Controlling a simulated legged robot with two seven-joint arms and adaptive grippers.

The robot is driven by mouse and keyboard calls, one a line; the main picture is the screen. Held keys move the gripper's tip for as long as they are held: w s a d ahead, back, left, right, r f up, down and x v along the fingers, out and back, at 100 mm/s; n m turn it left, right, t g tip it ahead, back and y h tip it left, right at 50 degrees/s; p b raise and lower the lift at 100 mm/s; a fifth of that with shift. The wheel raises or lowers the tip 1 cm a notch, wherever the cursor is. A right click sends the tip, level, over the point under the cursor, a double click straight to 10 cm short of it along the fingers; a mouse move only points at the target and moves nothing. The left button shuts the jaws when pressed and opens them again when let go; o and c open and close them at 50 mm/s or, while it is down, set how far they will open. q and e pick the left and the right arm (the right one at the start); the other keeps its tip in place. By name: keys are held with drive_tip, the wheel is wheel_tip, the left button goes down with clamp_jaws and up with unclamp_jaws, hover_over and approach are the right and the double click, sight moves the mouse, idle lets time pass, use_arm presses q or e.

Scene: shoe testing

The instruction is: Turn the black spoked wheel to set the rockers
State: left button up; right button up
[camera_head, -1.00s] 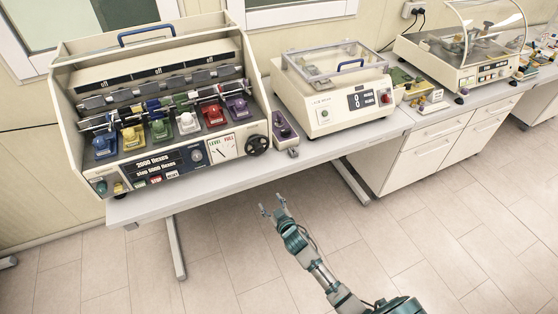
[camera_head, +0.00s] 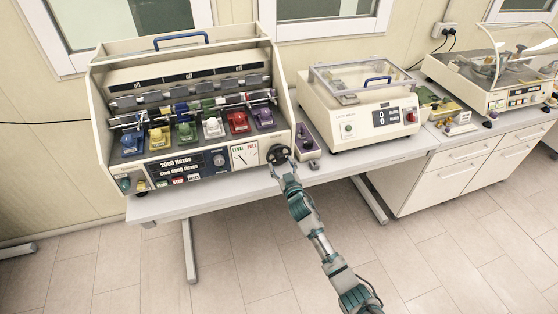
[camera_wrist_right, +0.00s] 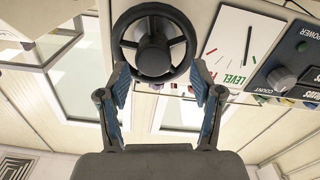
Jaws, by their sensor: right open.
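The black spoked wheel (camera_head: 278,154) is on the lower right front of the cream flexing machine (camera_head: 190,60). It fills the upper middle of the right wrist view (camera_wrist_right: 154,44), where its hub and spokes show. My right gripper (camera_head: 284,167) is at the wheel in the head view. In the right wrist view its two fingers (camera_wrist_right: 160,80) are spread, one on each side of the wheel's lower part; I cannot tell whether they touch the rim. The rockers (camera_head: 186,130) are a row of coloured pieces inside the machine. The LEVEL/FULL gauge (camera_head: 244,154) is beside the wheel. My left gripper is not in view.
A small purple-topped device (camera_head: 305,140) stands just right of the wheel. A cream tester with a clear lid (camera_head: 360,100) is further right on the table (camera_head: 340,169). A third machine (camera_head: 490,75) stands on the cabinet. The floor in front is clear.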

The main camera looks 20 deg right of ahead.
sight(281, 160)
drive_tip(key=shift+w+d, duration=0.15)
drive_tip(key=shift+w, duration=1.05)
drive_tip(key=shift+w+d+f, duration=0.1)
drive_tip(key=shift+w+d, duration=0.25)
drive_tip(key=shift+d, duration=0.15)
drive_tip(key=shift+s+a, duration=0.1)
drive_tip(key=shift+a, duration=0.3)
drive_tip(key=c, duration=1.1)
drive_tip(key=shift+d+n, duration=0.1)
drive_tip(key=shift+n, duration=0.2)
drive_tip(key=shift+c, duration=0.2)
drive_tip(key=n, duration=0.4)
drive_tip(key=shift+r, duration=0.2)
drive_tip(key=shift+f+n, duration=0.1)
drive_tip(key=shift+n, duration=2.4)
